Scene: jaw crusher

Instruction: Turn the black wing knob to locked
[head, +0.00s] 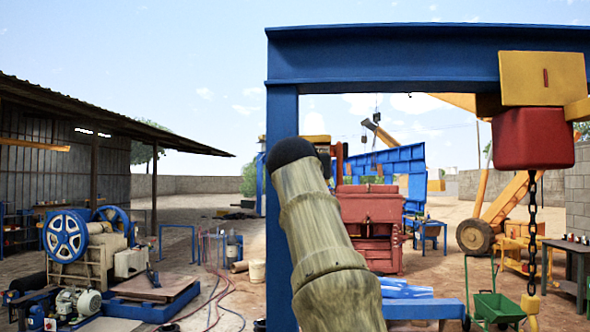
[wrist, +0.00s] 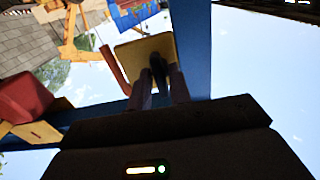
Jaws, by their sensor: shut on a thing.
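The black wing knob (wrist: 157,61) shows in the wrist view on a yellow plate (wrist: 134,54). My gripper (wrist: 160,80) has a finger on each side of the knob and is shut on it. The knob's lower part is hidden between the fingers. I cannot read a locked mark or the knob's exact angle. In the head view my arm hides the knob and my gripper. A bit of yellow (head: 313,123), probably the same plate, shows just above the arm's dark end.
A red bar (wrist: 114,70) stands close beside the plate. A blue post (head: 282,190) and beam (head: 430,55) frame the spot. A red hoist block (head: 533,138) with a hanging chain (head: 532,230) is at right. A green cart (head: 495,306) stands below.

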